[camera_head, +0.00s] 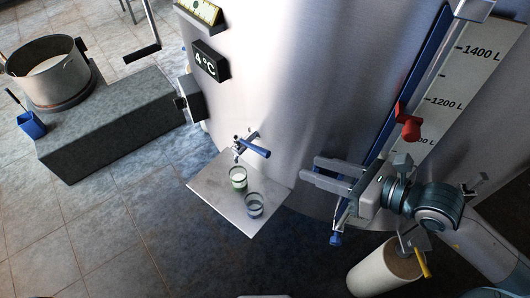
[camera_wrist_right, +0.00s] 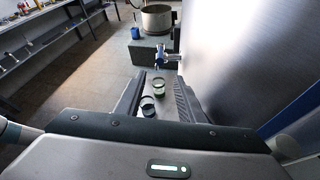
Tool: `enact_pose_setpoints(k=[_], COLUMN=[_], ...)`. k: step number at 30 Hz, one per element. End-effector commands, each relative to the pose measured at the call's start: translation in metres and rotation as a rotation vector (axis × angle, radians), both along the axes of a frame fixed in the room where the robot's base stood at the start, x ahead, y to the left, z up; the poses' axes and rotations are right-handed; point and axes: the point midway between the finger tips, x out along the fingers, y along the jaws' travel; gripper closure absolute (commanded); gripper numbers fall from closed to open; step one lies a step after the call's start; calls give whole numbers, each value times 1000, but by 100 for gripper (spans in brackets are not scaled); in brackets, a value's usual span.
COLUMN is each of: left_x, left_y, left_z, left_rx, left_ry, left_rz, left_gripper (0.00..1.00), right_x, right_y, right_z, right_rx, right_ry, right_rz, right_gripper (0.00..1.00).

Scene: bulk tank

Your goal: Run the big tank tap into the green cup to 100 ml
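The big tank tap (camera_head: 240,146) sticks out low on the steel tank (camera_head: 285,95), with a blue lever (camera_head: 258,150) pointing right. The green cup (camera_head: 238,178) stands upright on a metal shelf (camera_head: 209,187) close under the spout. It looks pale inside, but I cannot read its level or make out a stream. A second, blue-grey cup (camera_head: 254,206) stands in front of it. My right gripper (camera_head: 308,170) is open and empty, to the right of the tap and apart from it. In the right wrist view, the tap (camera_wrist_right: 165,57) and green cup (camera_wrist_right: 158,88) show beyond its fingers. My left gripper is out of view.
A level scale (camera_head: 445,100) with a red slider (camera_head: 408,124) stands on the tank behind my right gripper. A white cylinder (camera_head: 385,272) with a yellow-handled tool is below that arm. A pot (camera_head: 48,75) and blue container (camera_head: 32,125) are at the left, by a grey block (camera_head: 110,120).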

Motion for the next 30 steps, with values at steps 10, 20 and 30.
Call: enact_pose_setpoints(k=[10, 20, 30], left_x=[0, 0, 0], left_y=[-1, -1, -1], left_z=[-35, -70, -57], left_rx=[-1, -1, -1], left_ry=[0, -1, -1], left_rz=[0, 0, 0], left_gripper=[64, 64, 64], right_x=[21, 39, 70], right_y=[27, 51, 91], right_z=[-17, -30, -42], right_rx=[3, 2, 1], right_ry=[-6, -5, 1], right_rz=[1, 1, 1], right_gripper=[64, 64, 64])
